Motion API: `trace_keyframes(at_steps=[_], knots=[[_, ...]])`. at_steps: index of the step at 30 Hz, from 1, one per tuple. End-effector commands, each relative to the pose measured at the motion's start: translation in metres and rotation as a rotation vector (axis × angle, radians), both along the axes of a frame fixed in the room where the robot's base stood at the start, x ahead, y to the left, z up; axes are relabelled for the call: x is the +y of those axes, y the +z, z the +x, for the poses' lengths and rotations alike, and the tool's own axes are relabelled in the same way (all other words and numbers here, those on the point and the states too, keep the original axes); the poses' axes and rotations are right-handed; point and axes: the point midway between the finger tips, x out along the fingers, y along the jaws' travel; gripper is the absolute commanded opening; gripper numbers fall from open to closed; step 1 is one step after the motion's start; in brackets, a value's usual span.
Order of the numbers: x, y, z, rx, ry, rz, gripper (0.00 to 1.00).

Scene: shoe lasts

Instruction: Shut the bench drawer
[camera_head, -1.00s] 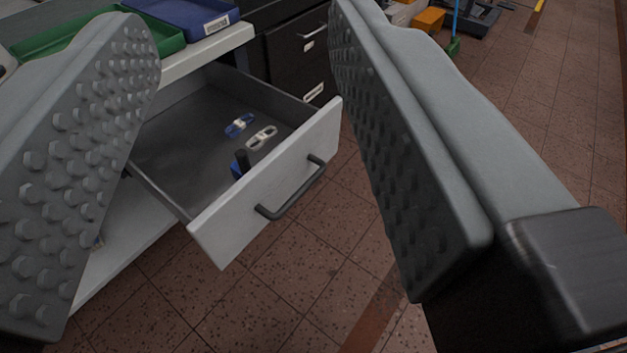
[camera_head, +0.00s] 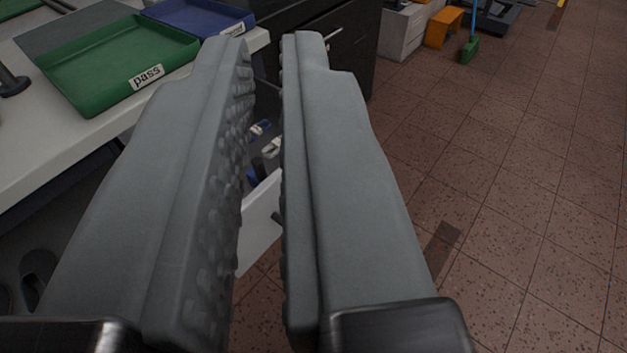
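The bench drawer shows only in the narrow gap between my fingers. A strip of its pale front (camera_head: 259,222) and some blue and white small items (camera_head: 268,146) inside it are visible, so it stands pulled out. Its handle is almost wholly hidden behind my right finger. My gripper (camera_head: 263,40) has its two grey studded fingers close together, with a narrow gap between them and nothing held. The fingers are in front of the drawer in the view; I cannot tell whether they touch it.
On the white bench top (camera_head: 60,165) are a green tray (camera_head: 120,60) labelled "pass" and a blue tray (camera_head: 200,15). A dark cabinet (camera_head: 345,60) stands beyond the drawer. An orange stool (camera_head: 443,24) and a green broom (camera_head: 470,48) are farther back. The tiled floor at right is clear.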

Motion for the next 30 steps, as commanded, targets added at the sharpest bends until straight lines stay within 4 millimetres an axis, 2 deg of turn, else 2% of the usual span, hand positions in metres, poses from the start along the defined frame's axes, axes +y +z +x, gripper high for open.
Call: trace_keyframes(at_steps=[9,15,30], knots=[[-0.032,-0.059,0.067,0.269,-0.142,0.415,0.00],[-0.054,-0.102,0.103,0.431,-0.268,0.725,0.00],[-0.108,-0.204,0.172,0.755,-0.649,1.521,0.00]])
